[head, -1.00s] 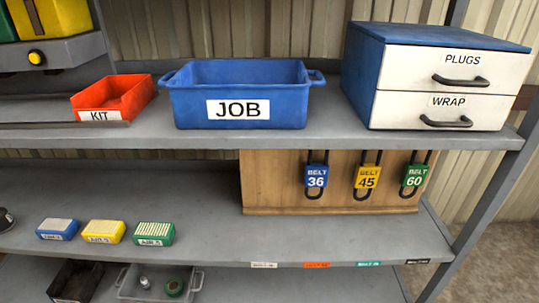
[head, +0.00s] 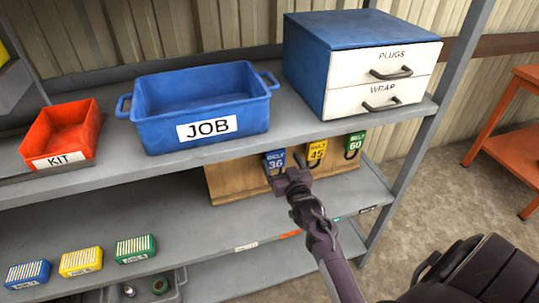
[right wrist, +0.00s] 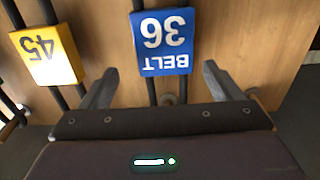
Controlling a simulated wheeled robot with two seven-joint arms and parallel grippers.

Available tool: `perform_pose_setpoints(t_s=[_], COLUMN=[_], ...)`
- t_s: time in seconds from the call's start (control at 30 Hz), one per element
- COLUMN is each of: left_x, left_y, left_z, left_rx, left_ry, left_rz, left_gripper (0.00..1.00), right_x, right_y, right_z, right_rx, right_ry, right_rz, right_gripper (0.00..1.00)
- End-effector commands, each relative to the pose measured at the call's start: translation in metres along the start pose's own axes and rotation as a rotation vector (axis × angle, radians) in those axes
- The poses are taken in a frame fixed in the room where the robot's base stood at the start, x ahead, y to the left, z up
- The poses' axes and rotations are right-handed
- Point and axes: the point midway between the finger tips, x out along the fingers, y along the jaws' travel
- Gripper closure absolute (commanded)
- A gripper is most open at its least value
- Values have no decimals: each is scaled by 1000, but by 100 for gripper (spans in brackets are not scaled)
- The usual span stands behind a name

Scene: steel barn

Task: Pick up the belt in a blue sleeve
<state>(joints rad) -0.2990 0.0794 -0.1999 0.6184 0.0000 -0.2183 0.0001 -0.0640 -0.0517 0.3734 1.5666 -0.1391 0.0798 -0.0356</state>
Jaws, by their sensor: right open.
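The belt in a blue sleeve, marked BELT 36 (head: 275,161), hangs on the wooden board under the upper shelf. In the right wrist view the blue sleeve (right wrist: 163,42) appears upside down, with its dark belt strand running down between my fingers. My right gripper (head: 292,178) is open in front of the board, and it also shows in the right wrist view (right wrist: 157,86) with one finger on each side of the belt's line. The fingers do not visibly touch the sleeve. My left gripper is not in view.
The yellow-sleeved belt 45 (head: 316,151) hangs close beside the blue one, with the green-sleeved belt 60 (head: 354,142) beyond. Above are the blue JOB bin (head: 203,105), red KIT bin (head: 62,137) and drawer cabinet (head: 362,65). The upper shelf overhangs the board (head: 232,182).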

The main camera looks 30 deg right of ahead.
Motion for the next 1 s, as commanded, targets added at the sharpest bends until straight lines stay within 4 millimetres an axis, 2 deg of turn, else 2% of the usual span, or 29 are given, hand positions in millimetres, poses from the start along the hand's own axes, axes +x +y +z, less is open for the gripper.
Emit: perform_pose_setpoints(t_s=[0.3, 0.6, 1.0], left_x=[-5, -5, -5], left_y=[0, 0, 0], left_z=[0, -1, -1], left_rx=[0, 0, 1], left_ry=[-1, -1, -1], left_rz=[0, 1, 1], left_gripper=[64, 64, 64], right_x=[44, 48, 48], right_y=[-6, -6, -6], right_z=[-4, -3, -4], right_rx=[-1, -1, 0], right_ry=[-1, -1, 0], right_rz=[-1, -1, -1], right_gripper=[15, 15, 65])
